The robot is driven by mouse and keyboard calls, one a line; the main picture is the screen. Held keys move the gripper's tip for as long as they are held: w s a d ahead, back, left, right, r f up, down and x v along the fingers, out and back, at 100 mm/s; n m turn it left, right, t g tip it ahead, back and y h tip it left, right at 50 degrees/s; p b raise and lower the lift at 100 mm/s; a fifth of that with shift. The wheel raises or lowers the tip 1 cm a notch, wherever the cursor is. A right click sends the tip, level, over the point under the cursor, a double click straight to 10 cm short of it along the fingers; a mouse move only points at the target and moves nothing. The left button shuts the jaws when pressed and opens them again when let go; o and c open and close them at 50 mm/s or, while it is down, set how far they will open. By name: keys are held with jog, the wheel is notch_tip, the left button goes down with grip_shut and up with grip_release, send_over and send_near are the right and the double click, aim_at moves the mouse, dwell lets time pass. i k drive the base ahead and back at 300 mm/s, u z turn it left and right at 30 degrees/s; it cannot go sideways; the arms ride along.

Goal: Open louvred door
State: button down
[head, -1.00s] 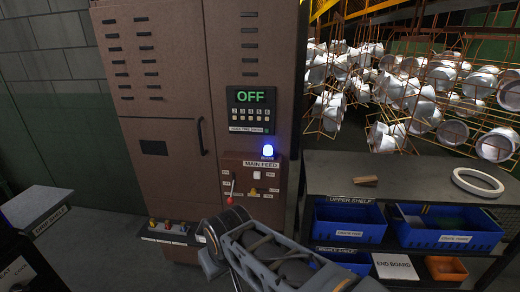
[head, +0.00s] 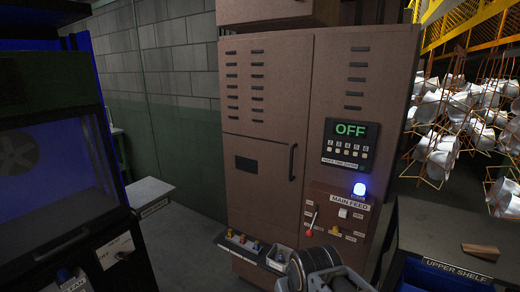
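The louvred door (head: 265,130) is the left front panel of a tall brown cabinet in the head view. It has two columns of dark slots near its top and looks shut, flush with the cabinet front. A black upright bar handle (head: 293,162) is on its right edge, and a dark rectangular plate (head: 246,164) is left of the handle. Part of my arm shows at the bottom centre, below the handle and apart from it. No fingers of my gripper can be made out.
The OFF display panel (head: 350,143), blue lamp (head: 360,189) and main feed box (head: 335,215) are right of the door. A button ledge (head: 246,248) juts out below it. A dark machine (head: 60,170) stands left, a dark shelf unit (head: 450,235) right. Floor shows between machine and cabinet.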

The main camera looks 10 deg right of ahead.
aim_at(265, 83)
jog(key=u, duration=0.5)
jog(key=k, duration=1.2)
jog(key=z, duration=0.5)
jog(key=i, duration=1.85)
jog(key=u, duration=1.05)
